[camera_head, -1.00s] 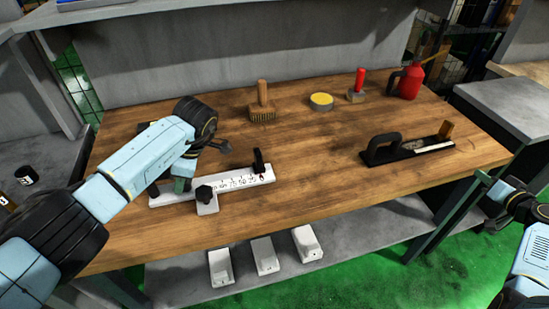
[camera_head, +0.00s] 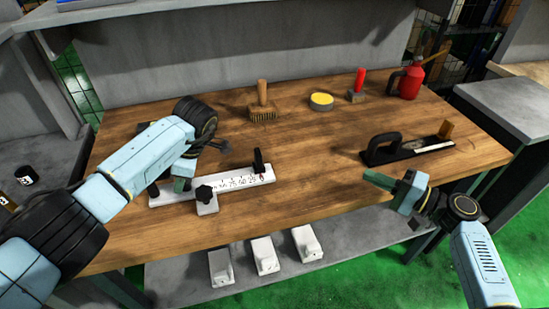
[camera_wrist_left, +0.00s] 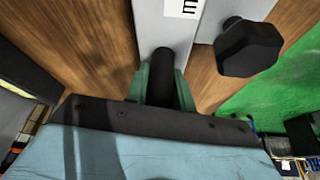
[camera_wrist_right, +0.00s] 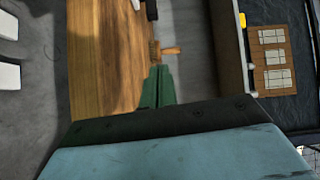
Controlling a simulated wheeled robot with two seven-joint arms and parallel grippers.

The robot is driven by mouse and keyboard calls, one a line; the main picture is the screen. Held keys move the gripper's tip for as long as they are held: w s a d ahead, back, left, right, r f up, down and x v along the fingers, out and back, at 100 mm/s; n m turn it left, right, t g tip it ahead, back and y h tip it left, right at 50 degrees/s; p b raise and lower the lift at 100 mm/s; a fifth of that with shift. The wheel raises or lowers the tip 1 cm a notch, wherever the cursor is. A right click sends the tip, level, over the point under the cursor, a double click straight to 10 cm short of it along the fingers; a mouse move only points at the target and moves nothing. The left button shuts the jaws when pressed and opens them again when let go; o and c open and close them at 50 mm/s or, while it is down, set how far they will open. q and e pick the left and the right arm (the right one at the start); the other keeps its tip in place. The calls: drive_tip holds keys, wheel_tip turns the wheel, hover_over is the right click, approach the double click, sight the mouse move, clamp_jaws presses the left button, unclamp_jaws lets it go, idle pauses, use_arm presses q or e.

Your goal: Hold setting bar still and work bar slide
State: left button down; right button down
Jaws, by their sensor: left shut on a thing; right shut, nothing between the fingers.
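The white setting bar (camera_head: 240,180), marked with a number scale, lies on the wooden table. It has a black upright stop (camera_head: 258,162) near its right end and a slide with a black knob (camera_head: 205,194) at its front edge. My left gripper (camera_head: 183,184) is shut at the bar's left end. In the left wrist view its green fingers (camera_wrist_left: 163,85) close on a dark round post (camera_wrist_left: 164,62) of the bar, with the knob (camera_wrist_left: 250,47) to the right. My right gripper (camera_head: 368,175) is shut and empty, above the table's front right, apart from the bar.
A black-handled tool (camera_head: 405,150) lies at the right. A brush (camera_head: 262,103), a yellow-topped tin (camera_head: 321,101), a red-handled brush (camera_head: 357,88) and a red can (camera_head: 407,80) stand along the back. White blocks (camera_head: 265,254) sit on the lower shelf. The table's middle is clear.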

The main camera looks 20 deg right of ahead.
drive_tip(key=a, duration=0.2)
drive_tip(key=a+g+y, duration=0.1)
drive_tip(key=shift+s+a, duration=0.2)
drive_tip(key=shift+a, duration=0.2)
approach(258, 161)
drive_tip(key=w, duration=0.4)
drive_tip(key=w+d, duration=0.1)
drive_tip(key=w, duration=0.2)
drive_tip(key=shift+d, duration=0.1)
drive_tip(key=a, duration=0.2)
drive_tip(key=shift+a+f, duration=0.15)
drive_tip(key=shift+a, duration=0.85)
drive_tip(key=a, duration=0.5)
drive_tip(key=shift+a, duration=0.15)
